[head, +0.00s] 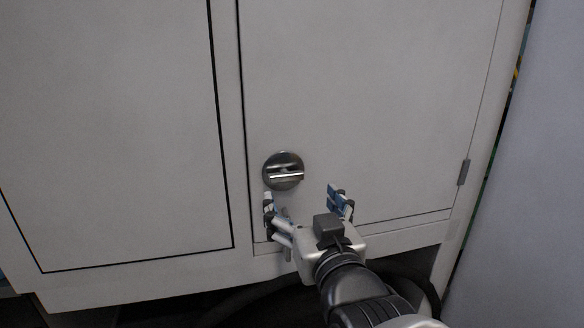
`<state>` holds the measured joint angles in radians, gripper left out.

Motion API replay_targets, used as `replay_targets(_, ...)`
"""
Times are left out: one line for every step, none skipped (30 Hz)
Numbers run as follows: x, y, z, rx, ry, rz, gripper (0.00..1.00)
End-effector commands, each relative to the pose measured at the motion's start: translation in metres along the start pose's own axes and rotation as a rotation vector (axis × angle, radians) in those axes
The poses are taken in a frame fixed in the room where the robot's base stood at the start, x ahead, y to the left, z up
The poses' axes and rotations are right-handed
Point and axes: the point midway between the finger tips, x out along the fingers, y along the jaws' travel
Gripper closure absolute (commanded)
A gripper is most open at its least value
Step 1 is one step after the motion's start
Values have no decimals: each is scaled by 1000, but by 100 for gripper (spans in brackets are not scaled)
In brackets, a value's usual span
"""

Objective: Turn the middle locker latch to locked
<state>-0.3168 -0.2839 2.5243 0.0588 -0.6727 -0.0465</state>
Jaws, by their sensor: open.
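A round metal latch (283,171) with a raised bar across its middle sits low on the left side of the light grey locker door (370,95). The bar lies roughly level in the picture. My gripper (302,194) is open and empty, its blue-tipped fingers pointing up at the door. Its left finger shows just below the latch's lower left edge and its right finger to the lower right of the latch. Whether either finger touches the door cannot be told. Only one latch is in view.
A second grey panel (110,130) lies to the left, set off by dark gaps. A hinge (463,172) is on the door's right edge. A plain grey surface (545,190) stands at the far right. Below the locker is a dark gap with a curved dark shape.

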Motion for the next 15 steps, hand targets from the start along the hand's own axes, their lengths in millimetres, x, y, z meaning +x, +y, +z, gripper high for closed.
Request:
replay_targets(10,0,2,0,-7,1,17)
replay_targets(14,0,2,0,-7,1,17)
replay_targets(24,0,3,0,-4,1,17)
replay_targets(31,0,4,0,-4,1,17)
replay_targets(37,0,4,0,-4,1,17)
replay_targets(46,0,4,1,-5,1,17)
replay_targets(52,0,4,1,-4,1,17)
replay_targets(57,0,4,1,-4,1,17)
replay_targets(64,0,4,1,-4,1,17)
replay_targets(70,0,4,1,-4,1,17)
replay_targets(74,0,4,1,-4,1,17)
replay_targets(80,0,3,1,-3,0,17)
replay_targets(83,0,3,1,-3,0,17)
replay_targets(86,0,3,1,-3,0,17)
replay_targets(90,0,3,1,-3,0,17)
